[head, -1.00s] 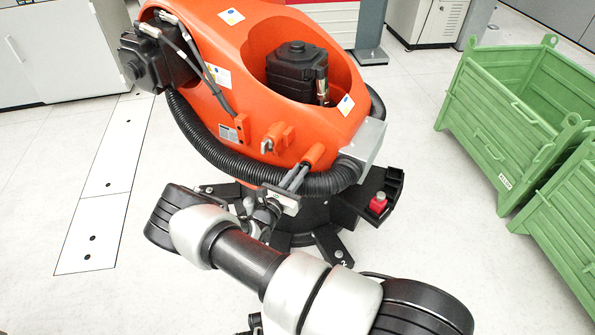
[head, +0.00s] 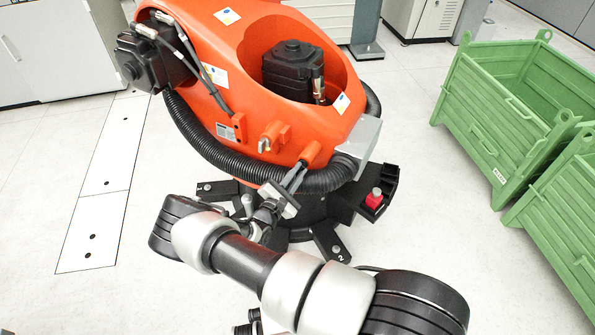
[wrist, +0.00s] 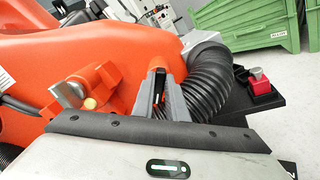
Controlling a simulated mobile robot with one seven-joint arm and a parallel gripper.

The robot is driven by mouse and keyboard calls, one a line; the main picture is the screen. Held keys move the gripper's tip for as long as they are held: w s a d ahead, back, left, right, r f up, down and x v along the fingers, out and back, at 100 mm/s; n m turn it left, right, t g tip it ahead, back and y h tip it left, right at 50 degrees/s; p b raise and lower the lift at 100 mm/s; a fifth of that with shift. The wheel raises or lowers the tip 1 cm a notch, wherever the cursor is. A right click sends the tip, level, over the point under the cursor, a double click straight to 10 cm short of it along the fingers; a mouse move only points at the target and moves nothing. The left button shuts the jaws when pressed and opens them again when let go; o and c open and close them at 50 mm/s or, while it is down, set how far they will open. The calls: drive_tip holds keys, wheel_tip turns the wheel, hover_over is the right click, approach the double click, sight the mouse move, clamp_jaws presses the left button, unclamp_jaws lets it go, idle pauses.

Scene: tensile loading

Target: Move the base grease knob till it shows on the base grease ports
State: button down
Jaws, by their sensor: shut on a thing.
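An orange, blocky piece (head: 311,152) sits low on the front of the large orange machine (head: 215,100); I take it for the base grease knob. In the wrist view its top (wrist: 157,72) shows between my fingers. My gripper (head: 297,177) is shut on it, with both grey fingers reaching up to it from below. The fingers hide its lower part. To its left, an orange fitting (head: 272,137) with a grey tap end stands out from the machine; in the wrist view it (wrist: 85,92) carries a yellow nub. I cannot tell which parts are the grease ports.
A black ribbed hose (head: 235,165) curves close behind my fingers, beside a grey box (head: 360,140). A red button (head: 374,198) sits on a black bracket at right. Green crates (head: 500,120) stand further right. Pale floor lies open at left.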

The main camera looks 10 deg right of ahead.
idle(0.4)
drive_tip(key=c, duration=1.8)
unclamp_jaws()
drive_tip(key=shift+o, duration=0.2)
drive_tip(key=p+v, duration=0.2)
drive_tip(key=v, duration=1.5)
drive_tip(key=shift+s, duration=0.25)
drive_tip(key=shift+a+m, duration=0.1)
drive_tip(key=shift+m, duration=0.2)
